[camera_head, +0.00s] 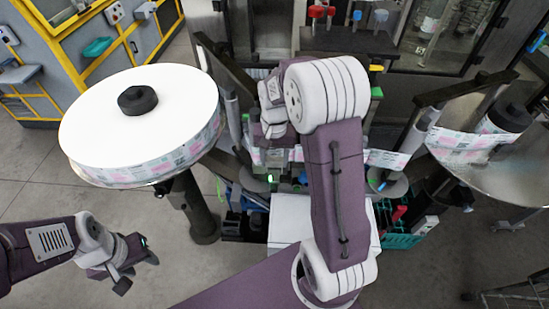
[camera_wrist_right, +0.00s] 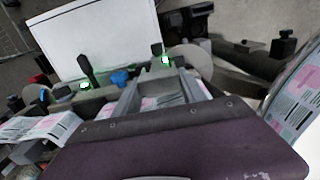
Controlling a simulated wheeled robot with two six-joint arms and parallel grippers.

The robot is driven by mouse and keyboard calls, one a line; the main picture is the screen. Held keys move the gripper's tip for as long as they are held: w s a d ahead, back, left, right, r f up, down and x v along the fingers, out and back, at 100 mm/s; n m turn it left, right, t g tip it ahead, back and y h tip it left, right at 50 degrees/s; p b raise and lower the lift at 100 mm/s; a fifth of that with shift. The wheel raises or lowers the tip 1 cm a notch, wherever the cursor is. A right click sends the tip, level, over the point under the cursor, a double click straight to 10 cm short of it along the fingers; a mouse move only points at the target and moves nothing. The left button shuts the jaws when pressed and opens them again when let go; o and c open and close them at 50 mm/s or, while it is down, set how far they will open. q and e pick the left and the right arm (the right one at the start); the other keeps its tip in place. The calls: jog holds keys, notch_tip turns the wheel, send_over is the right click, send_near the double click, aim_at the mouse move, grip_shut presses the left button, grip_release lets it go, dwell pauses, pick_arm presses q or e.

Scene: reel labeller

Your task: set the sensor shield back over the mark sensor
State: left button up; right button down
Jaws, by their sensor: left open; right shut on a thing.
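My right gripper (camera_wrist_right: 160,84) is low over the labeller's web path. Its grey fingers show in the right wrist view, shut on a small part, seemingly the sensor shield, which is mostly hidden at the fingertips. In the head view my right arm covers much of that spot. A green light (camera_wrist_right: 165,60) glows just beyond the fingertips. Another green light (camera_wrist_right: 62,92) glows further left; one green light (camera_head: 270,178) shows in the head view. I cannot tell which belongs to the mark sensor. My left gripper (camera_head: 138,268) is open and empty over the floor at the lower left.
A large label reel (camera_head: 135,95) stands at the left, with a second reel disc (camera_head: 500,165) at the right. The printed web (camera_head: 388,159) runs between them. A white panel (camera_wrist_right: 95,38) lies beside the web path. A teal crate (camera_head: 403,240) stands below.

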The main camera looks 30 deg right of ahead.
jog(key=shift+f+b, duration=0.5)
jog(key=shift+f, duration=0.4)
jog(key=c, duration=0.6)
grip_release()
notch_tip(320, 180, up, 9)
jog(key=shift+r+b, duration=0.1)
jog(key=shift+b, duration=0.65)
